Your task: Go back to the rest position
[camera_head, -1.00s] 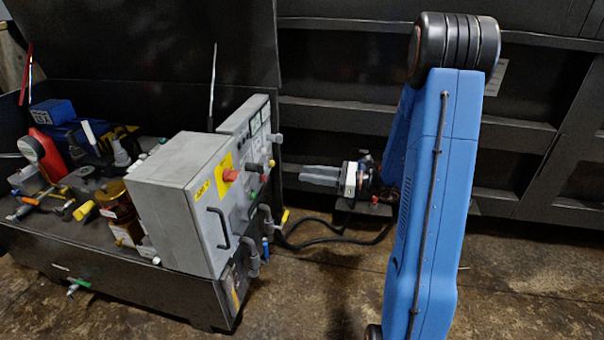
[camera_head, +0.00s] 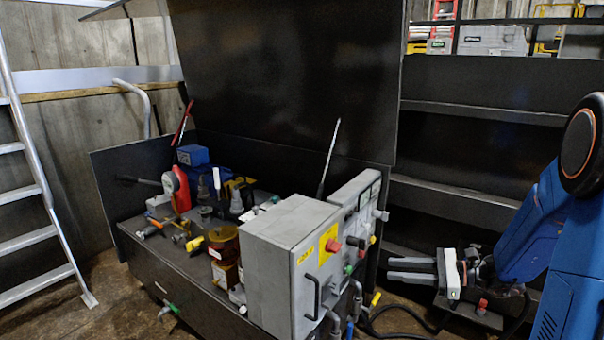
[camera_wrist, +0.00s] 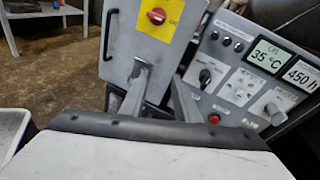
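My gripper (camera_head: 390,268) is at the lower right in the head view, held level and pointing left toward the grey control box. Its two grey fingers are apart with nothing between them. In the wrist view the fingers (camera_wrist: 160,82) also show apart and empty, in front of the control panels. The grey control box (camera_head: 285,255) has a red knob on a yellow plate, which shows in the wrist view (camera_wrist: 157,16). Beside it is the instrument panel (camera_wrist: 250,75), with displays reading 35 °C and 450 h. My gripper appears clear of both.
A large black panel (camera_head: 290,80) stands behind.

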